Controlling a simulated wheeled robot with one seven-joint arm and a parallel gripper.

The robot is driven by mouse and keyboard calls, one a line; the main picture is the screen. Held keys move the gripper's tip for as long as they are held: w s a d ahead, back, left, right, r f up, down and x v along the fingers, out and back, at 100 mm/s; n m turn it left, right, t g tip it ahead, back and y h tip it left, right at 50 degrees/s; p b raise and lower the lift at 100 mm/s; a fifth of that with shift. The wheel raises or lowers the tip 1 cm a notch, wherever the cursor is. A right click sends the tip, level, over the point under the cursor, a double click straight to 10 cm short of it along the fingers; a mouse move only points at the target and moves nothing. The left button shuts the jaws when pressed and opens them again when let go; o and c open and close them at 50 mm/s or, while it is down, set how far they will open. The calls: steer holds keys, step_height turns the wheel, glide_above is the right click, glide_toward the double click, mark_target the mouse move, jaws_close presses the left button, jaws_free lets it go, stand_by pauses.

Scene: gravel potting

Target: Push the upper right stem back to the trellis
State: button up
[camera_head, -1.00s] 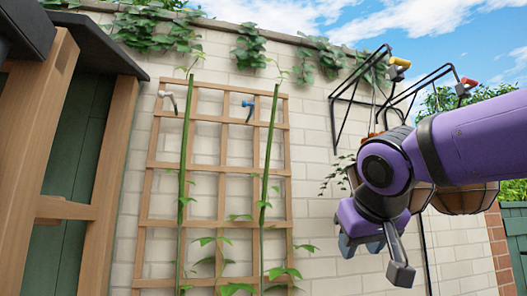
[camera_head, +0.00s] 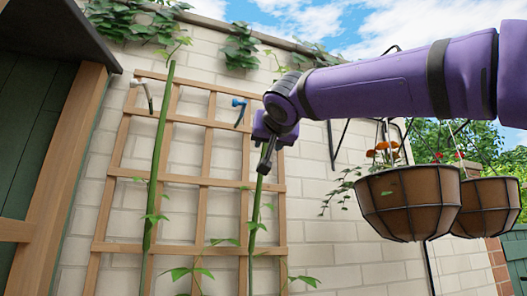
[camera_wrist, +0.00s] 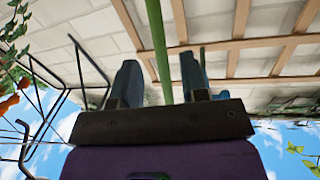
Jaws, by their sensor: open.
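The wooden trellis (camera_head: 196,181) stands against the pale block wall. The right stem (camera_head: 255,215) is a long green stalk in front of the trellis's right side. Its upper part is hidden behind my gripper (camera_head: 263,158) in the head view. In the wrist view my gripper (camera_wrist: 160,78) is open, and the stem (camera_wrist: 157,40) runs between its two fingers. I cannot tell whether a finger touches it. The left stem (camera_head: 158,160) stands apart, leaning slightly. A blue clip (camera_head: 239,103) and a grey clip (camera_head: 142,84) are on the trellis near its top.
Hanging baskets (camera_head: 408,203) with flowers are at the right on black brackets. A wooden shed frame (camera_head: 62,160) is at the left edge. Ivy (camera_head: 240,45) hangs over the wall top. Bare wall lies between the trellis and the baskets.

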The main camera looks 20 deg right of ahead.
mark_target(265, 149)
steer(key=w, duration=0.4)
steer(key=w+d, duration=0.1)
steer(key=shift+w, duration=0.4)
jaws_close()
